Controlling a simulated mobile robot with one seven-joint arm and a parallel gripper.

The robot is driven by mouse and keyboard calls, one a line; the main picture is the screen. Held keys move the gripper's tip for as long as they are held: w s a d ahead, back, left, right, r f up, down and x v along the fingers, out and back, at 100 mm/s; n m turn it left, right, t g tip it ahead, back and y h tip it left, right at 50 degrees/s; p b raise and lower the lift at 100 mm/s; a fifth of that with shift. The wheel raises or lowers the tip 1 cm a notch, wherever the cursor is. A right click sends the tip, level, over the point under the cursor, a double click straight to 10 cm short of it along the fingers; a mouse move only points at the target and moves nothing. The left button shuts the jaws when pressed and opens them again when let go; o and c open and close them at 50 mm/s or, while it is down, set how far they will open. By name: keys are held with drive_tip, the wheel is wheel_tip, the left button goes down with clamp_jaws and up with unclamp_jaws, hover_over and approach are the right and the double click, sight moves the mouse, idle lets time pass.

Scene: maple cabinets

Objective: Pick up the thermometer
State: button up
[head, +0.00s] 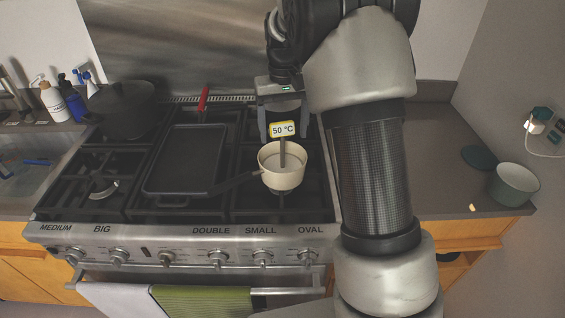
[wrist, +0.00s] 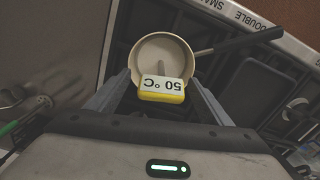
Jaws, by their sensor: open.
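The thermometer (head: 283,130) has a white and yellow display reading 50 °C and a grey stem. It stands in a small cream saucepan (head: 282,179) on the stove's right burner. In the wrist view, the thermometer's display (wrist: 162,89) lies between the two fingers, and the saucepan (wrist: 150,52) is beyond it. My gripper (head: 284,136) is open, with its fingers pointing down on either side of the display. In the wrist view, my gripper (wrist: 160,88) shows a gap between each finger and the display. The stem's lower end is inside the pan.
A dark griddle pan (head: 186,160) with a red handle lies left of the saucepan, and a dark pot (head: 123,108) stands at the back left. Bottles (head: 53,101) stand by the sink. A grey-green pot (head: 514,184) is on the right counter, beyond my arm.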

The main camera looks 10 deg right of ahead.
sight(283, 150)
wheel_tip(283, 150, down, 4)
drive_tip(key=shift+a+f, duration=0.15)
drive_tip(key=shift+f, duration=0.1)
